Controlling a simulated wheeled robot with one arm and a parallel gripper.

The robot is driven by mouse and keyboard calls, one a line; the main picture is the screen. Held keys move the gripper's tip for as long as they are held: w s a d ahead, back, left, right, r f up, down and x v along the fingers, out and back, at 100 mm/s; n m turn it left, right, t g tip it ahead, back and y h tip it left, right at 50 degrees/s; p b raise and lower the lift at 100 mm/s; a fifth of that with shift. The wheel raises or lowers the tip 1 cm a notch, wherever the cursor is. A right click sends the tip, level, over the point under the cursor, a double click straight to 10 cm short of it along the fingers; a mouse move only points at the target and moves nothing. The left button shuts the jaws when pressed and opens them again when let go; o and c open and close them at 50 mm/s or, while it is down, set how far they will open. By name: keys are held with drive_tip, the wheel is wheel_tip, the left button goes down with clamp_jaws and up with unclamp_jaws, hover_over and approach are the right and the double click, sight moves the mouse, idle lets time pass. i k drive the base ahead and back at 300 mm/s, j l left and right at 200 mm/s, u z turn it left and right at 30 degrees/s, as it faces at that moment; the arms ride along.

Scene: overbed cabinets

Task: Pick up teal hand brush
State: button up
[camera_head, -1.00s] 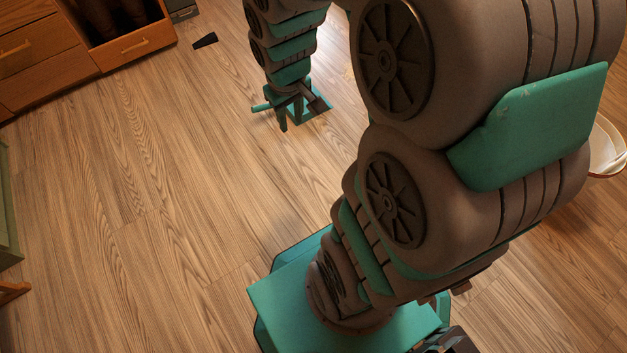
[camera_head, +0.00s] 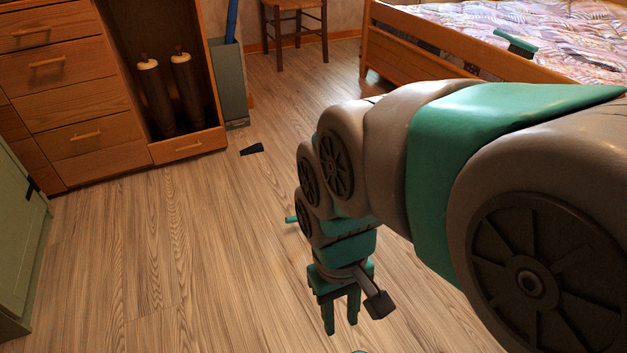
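A teal object with a dark underside (camera_head: 515,42), which looks like the hand brush, lies on the patterned bedspread (camera_head: 465,22) at the upper right. It is small in the view, and its fine detail cannot be made out. My gripper (camera_head: 341,318) points down over the wooden floor in the lower middle, far from the bed and in front of it. Its two teal fingers stand apart with nothing seen between them.
A wooden bed frame (camera_head: 430,45) edges the bed. A drawer cabinet (camera_head: 70,105) with an open bay holding two dark rolls (camera_head: 155,95) stands at the left. A grey bin (camera_head: 229,85) and a chair (camera_head: 293,8) are behind. A small black piece (camera_head: 252,149) lies on the clear floor.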

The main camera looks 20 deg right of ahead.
sight(524, 49)
drive_tip(key=z, duration=1.8)
